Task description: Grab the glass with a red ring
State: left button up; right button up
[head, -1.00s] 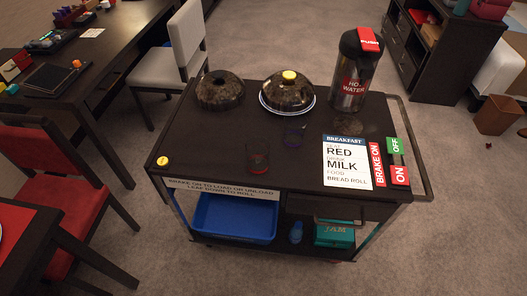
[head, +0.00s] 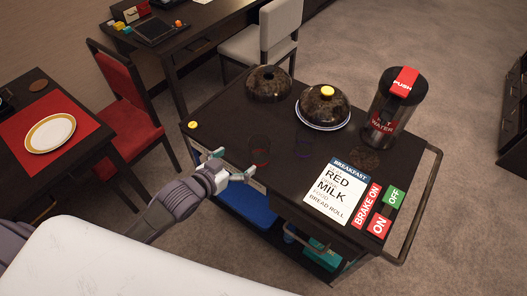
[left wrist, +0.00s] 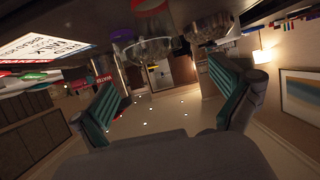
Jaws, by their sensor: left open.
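The glass with a red ring (head: 261,151) is a clear glass standing on the dark cart top, near its front left edge, with the red ring low on it. In the left wrist view, which looks upside down, a red ring (left wrist: 149,5) shows at the top edge, partly cut off. A similar glass with a blue-purple ring (head: 304,148) stands to its right. My left gripper (head: 230,166) is open and empty at the cart's front left edge, just left of and nearer than the red-ring glass, apart from it. Its teal finger pads show in the left wrist view (left wrist: 170,98). My right gripper is out of view.
The cart top (head: 225,130) also holds two domed covers (head: 268,84) (head: 324,103), a hot-water flask (head: 388,112) and a breakfast card (head: 335,192). A red chair (head: 130,105) and a table with a plate (head: 50,134) stand at left.

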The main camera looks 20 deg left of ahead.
aim_at(251, 150)
pick_arm(q)
jog(key=x, duration=0.7)
jog(key=shift+w+p, duration=0.15)
jog(key=shift+p, duration=0.2)
jog(key=x, duration=0.2)
jog(key=p+x, duration=0.1)
jog(key=x, duration=0.2)
jog(key=shift+r, duration=0.25)
jog(key=shift+c, duration=0.7)
jog(key=c, duration=1.6)
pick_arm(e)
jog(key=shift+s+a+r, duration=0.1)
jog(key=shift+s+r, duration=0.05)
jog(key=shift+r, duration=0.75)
pick_arm(q)
jog(key=shift+r, duration=0.1)
